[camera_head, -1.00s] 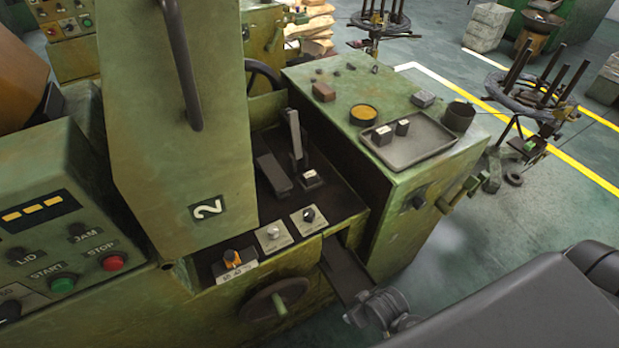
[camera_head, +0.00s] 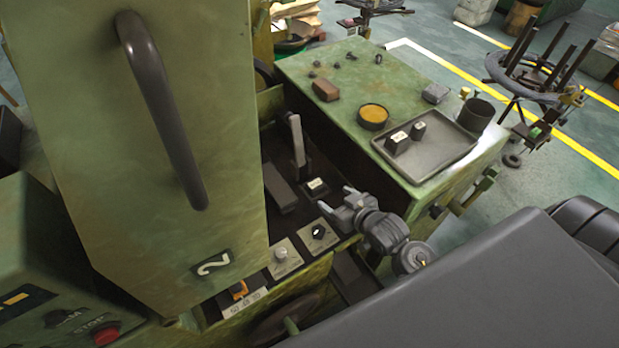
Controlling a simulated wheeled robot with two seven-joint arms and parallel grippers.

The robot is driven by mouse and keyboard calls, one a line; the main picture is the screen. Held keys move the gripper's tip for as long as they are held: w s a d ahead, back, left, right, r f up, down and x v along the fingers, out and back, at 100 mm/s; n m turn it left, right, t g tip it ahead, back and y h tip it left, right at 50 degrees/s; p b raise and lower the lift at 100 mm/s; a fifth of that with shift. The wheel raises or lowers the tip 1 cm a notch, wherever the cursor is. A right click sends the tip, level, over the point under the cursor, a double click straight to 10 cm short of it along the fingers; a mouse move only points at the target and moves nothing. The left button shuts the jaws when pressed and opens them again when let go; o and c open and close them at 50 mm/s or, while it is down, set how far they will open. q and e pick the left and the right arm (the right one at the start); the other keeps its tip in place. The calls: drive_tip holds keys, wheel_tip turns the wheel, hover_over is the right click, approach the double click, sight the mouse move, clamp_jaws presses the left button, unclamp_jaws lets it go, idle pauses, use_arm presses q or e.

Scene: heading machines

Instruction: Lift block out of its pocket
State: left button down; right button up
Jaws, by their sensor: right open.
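A small dark block with a white marked top (camera_head: 316,185) sits in the dark recess of the machine, beside the foot of an upright grey lever (camera_head: 296,140). Its lower part is hidden, so I cannot tell how deep its pocket is. My right gripper (camera_head: 337,199) is open and empty, its fingertips just below and to the right of this block in the picture, apart from it. Two more dark blocks with white tops, one (camera_head: 397,143) and another (camera_head: 418,131), stand in a grey tray (camera_head: 440,160) on the green bench. My left gripper is out of view.
The raised green cover marked 2 (camera_head: 180,120) stands left of the recess. Two knobs on pale plates (camera_head: 281,256) lie in front. A yellow-filled dish (camera_head: 373,116), a brown block (camera_head: 326,90) and a dark cup (camera_head: 474,115) are on the bench.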

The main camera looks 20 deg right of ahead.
sight(317, 185)
drive_tip(key=shift+r, duration=0.15)
drive_tip(key=shift+w+f, duration=0.2)
drive_tip(key=shift+w, duration=0.15)
drive_tip(key=x, duration=0.4)
drive_tip(key=shift+w+f+p, duration=0.1)
drive_tip(key=shift+w+p, duration=0.15)
drive_tip(key=shift+p, duration=0.05)
drive_tip(key=shift+a, duration=0.1)
drive_tip(key=shift+w+f, duration=0.1)
drive_tip(key=shift+w, duration=0.2)
drive_tip(key=p+x, duration=0.1)
drive_tip(key=x, duration=0.3)
drive_tip(key=shift+w+a+f, duration=0.15)
drive_tip(key=shift+w+f, duration=0.05)
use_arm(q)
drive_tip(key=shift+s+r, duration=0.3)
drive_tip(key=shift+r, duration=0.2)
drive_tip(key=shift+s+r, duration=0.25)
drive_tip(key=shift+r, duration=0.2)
use_arm(e)
drive_tip(key=c, duration=1.5)
drive_tip(key=shift+r, duration=0.15)
